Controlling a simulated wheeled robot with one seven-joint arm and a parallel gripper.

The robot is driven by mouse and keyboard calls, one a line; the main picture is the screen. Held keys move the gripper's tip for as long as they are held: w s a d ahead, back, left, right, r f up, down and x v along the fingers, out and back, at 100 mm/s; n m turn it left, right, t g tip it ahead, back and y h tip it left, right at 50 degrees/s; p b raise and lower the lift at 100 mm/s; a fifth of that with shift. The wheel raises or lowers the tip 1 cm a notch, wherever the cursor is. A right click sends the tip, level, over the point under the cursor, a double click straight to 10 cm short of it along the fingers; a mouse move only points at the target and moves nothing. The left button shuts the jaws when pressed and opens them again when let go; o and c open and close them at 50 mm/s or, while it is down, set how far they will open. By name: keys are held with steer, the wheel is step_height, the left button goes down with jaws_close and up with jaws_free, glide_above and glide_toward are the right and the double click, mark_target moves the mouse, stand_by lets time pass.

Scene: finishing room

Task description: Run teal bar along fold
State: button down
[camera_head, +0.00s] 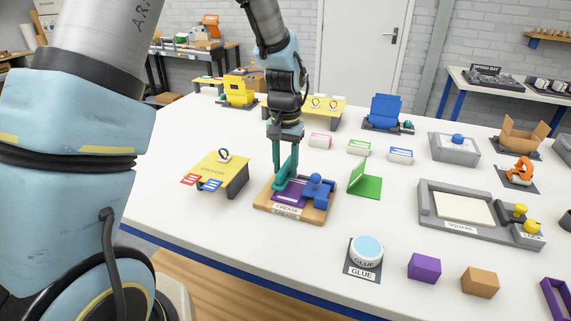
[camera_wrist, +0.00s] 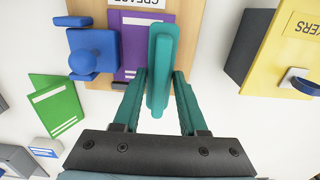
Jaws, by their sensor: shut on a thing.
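My gripper (camera_head: 282,160) is shut on the teal bar (camera_head: 290,172), which also shows between the teal fingers in the wrist view (camera_wrist: 161,55). The bar is over the wooden board (camera_head: 262,205) labelled "CREASE". A purple card (camera_head: 290,192) with white lines lies on the board. In the wrist view the bar overlaps the right edge of the purple card (camera_wrist: 132,38); I cannot tell whether it touches the card. A blue clamp with a round knob (camera_head: 316,182) sits at the card's right in the head view. The bar hides part of the card.
A yellow stand (camera_head: 222,170) with red and blue tags is left of the board. A green folded card (camera_head: 366,183) stands right of it. A glue pad (camera_head: 366,250), purple block (camera_head: 424,267) and orange block (camera_head: 480,281) are nearer the front. A grey square tray (camera_head: 435,222) is farther right.

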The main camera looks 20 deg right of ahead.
mark_target(281, 171)
steer(key=shift+f+b, duration=0.55)
steer(key=shift+f, duration=0.45)
stand_by(0.8)
steer(key=shift+s+a, duration=0.1)
steer(key=shift+s+a, duration=0.3)
steer(key=shift+s, duration=0.05)
steer(key=shift+a, duration=0.1)
steer(key=shift+s+a, duration=0.6)
steer(key=shift+s, duration=0.15)
steer(key=shift+a, duration=0.1)
steer(key=shift+s+a, duration=0.2)
steer(key=shift+s, duration=0.15)
steer(key=shift+w+d+p, duration=0.3)
steer(key=shift+w+d, duration=0.1)
steer(key=shift+w, duration=0.05)
